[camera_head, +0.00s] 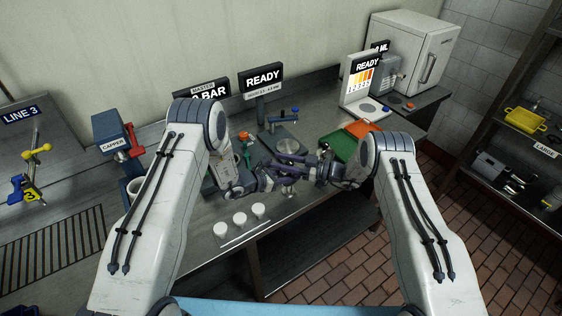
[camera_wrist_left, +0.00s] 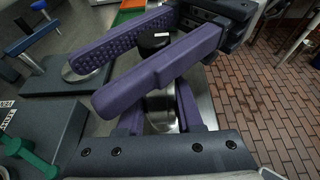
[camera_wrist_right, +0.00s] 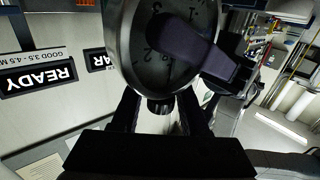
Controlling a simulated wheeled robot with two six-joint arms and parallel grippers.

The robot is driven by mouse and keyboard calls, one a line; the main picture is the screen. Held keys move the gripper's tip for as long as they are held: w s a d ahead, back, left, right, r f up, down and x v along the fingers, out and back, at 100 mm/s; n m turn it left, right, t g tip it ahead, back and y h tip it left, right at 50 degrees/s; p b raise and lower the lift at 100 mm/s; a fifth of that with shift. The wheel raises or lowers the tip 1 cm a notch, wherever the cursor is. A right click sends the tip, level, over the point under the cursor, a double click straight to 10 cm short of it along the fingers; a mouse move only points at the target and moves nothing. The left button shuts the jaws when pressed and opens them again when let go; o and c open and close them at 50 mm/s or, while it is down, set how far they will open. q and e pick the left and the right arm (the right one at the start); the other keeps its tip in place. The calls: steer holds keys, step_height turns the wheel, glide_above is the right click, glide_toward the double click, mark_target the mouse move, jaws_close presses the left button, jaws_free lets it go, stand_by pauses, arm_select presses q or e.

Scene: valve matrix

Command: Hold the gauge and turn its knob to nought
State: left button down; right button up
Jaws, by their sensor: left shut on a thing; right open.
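The gauge (camera_wrist_left: 160,118) is a round silver body with a dark knob (camera_wrist_left: 154,40) bearing a white mark. My left gripper (camera_head: 268,182) is shut on the gauge, above the table's front edge. In the right wrist view the gauge's dial (camera_wrist_right: 150,60) shows numbers such as 2 and 3; a left finger covers part of it, and I cannot read the pointer. My right gripper (camera_head: 314,172) is open, its purple fingers on either side of the knob. The knob shows between its fingers in the right wrist view (camera_wrist_right: 159,106). I cannot tell whether they touch it.
Behind the grippers are a silver pan (camera_head: 289,146), a green tray (camera_head: 340,146) and an orange tray (camera_head: 362,127). Several white cups (camera_head: 240,218) stand at the front. A READY sign (camera_head: 263,78) and a capper (camera_head: 113,139) stand farther back and left.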

steer(key=shift+a, duration=0.1)
jaws_close()
steer(key=shift+g, duration=0.3)
steer(key=shift+s+n+g+y, duration=0.2)
steer(key=shift+n+g, duration=0.55)
steer(key=shift+g, duration=0.3)
steer(key=shift+s+n+g+y, duration=0.1)
steer(key=shift+s+n+g, duration=0.05)
steer(key=shift+n+g, duration=0.75)
steer(key=shift+g, duration=0.25)
jaws_free()
